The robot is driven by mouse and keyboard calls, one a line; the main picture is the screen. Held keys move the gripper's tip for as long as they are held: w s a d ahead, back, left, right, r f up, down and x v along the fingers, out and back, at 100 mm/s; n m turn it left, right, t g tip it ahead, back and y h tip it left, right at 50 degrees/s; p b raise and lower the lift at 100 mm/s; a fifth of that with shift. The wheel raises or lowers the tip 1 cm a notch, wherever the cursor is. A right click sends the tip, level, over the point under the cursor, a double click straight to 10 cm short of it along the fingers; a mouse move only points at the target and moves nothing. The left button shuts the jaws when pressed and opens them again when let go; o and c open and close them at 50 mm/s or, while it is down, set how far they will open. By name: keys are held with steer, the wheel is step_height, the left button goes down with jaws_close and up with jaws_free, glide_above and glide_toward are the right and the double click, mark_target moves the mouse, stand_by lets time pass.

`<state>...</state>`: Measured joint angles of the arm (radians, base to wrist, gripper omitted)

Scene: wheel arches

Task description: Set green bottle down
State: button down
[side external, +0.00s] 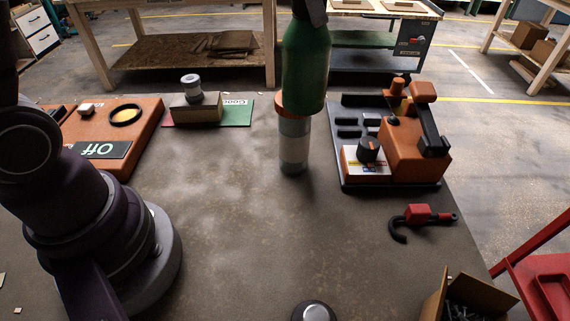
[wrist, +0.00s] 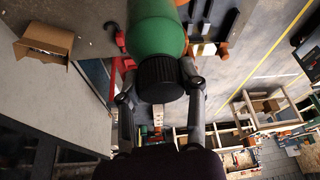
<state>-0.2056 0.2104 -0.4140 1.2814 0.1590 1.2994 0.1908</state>
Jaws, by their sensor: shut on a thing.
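The green bottle (side external: 305,68) hangs upright from my gripper (side external: 311,10) in the side view, its base above the worktable (side external: 225,215). Its lower end overlaps a grey-and-white cylinder with an orange top (side external: 294,145), which stands on the table. I cannot tell whether the two touch or one is behind the other. In the wrist view, the green bottle (wrist: 157,32) shows with its black cap (wrist: 162,80) between my two fingers. My gripper is shut on the bottle at the cap end. In the side view the cap is mostly hidden.
An orange machine on a black base (side external: 415,150) stands right of the cylinder. A red-and-black clamp (side external: 420,217) and an open cardboard box (side external: 468,297) are at front right. A green board with a block (side external: 235,112) and an orange panel (side external: 145,145) lie left. The middle foreground is mostly clear.

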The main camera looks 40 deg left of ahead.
steer(key=a+r+n+y, duration=0.1)
steer(key=a+n+y, duration=0.1)
steer(key=a+n, duration=0.45)
steer(key=s+a+f+n+y, duration=0.1)
steer(key=s+a+f, duration=0.25)
steer(key=f, duration=0.25)
steer(key=s+a+f+n, duration=0.1)
steer(key=s+a+f, duration=0.25)
steer(key=f, duration=0.25)
steer(key=w+a+f, duration=0.2)
steer(key=w, duration=0.6)
steer(key=w+a+f, duration=0.3)
steer(key=w, duration=0.5)
steer(key=shift+a+f+t, duration=0.15)
steer(key=shift+a+t, duration=0.05)
steer(key=shift+t, duration=0.2)
steer(key=shift+m, duration=0.25)
steer(key=shift+f, duration=0.2)
steer(key=c, duration=0.6)
jaws_free()
